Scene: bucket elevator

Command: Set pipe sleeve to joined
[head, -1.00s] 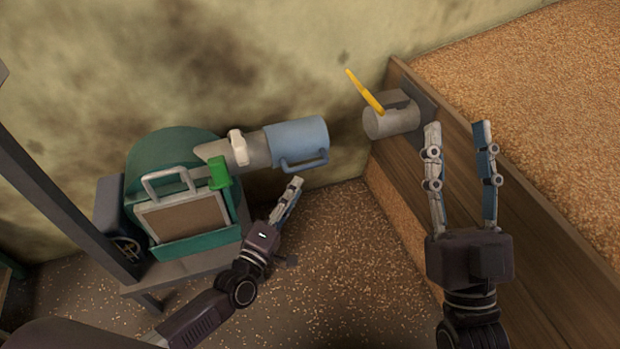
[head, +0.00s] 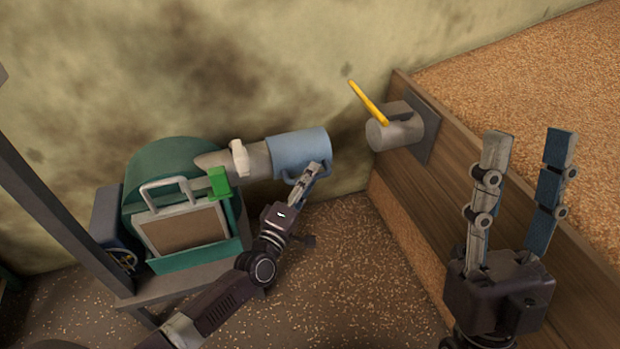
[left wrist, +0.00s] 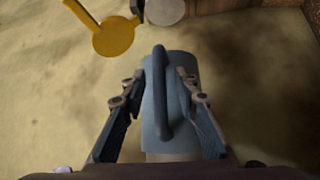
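The pipe sleeve (head: 299,149) is a blue-grey cylinder with a bar handle, on the end of the grey pipe (head: 256,160) of the green machine. A gap separates it from the grey stub pipe (head: 396,132) on the wooden bin. My left gripper (head: 308,172) is at the sleeve's handle. In the left wrist view its fingers (left wrist: 160,90) stand apart on both sides of the handle (left wrist: 160,95), with some room visible between; the sleeve (left wrist: 155,120) lies behind them. My right gripper (head: 528,140) is open and empty in front of the bin.
A yellow lever (head: 367,102) sits on the stub pipe. The green machine (head: 165,165) has a framed panel, a green block (head: 219,181) and a white clamp (head: 240,158). The wooden bin (head: 470,165) holds grain. Scattered grain covers the floor (head: 350,270).

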